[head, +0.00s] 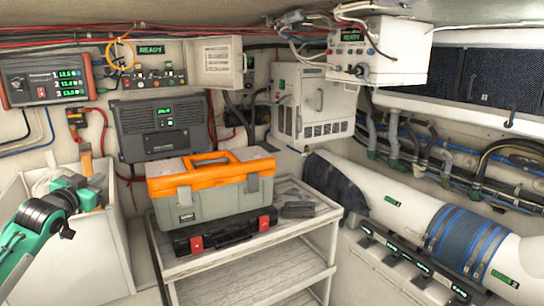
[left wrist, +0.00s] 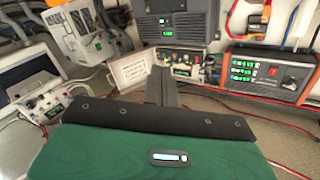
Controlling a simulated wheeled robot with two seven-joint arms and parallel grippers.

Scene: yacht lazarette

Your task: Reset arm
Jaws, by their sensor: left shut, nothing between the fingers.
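My left arm enters the head view from the lower left. Its teal and dark wrist end, with the left gripper (head: 70,186), is in front of the white open bin at the left. The fingers are hard to make out there. In the left wrist view the two dark fingers of the left gripper (left wrist: 162,80) are together beyond the teal housing, with nothing between them. My right gripper is not in view.
An orange-lidded grey toolbox (head: 212,184) sits on a black case (head: 224,231) on the white shelf unit (head: 250,268). The white bin (head: 115,250) stands left of it. A red-edged meter box (head: 46,80) hangs on the wall. A white pipe (head: 395,210) runs at right.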

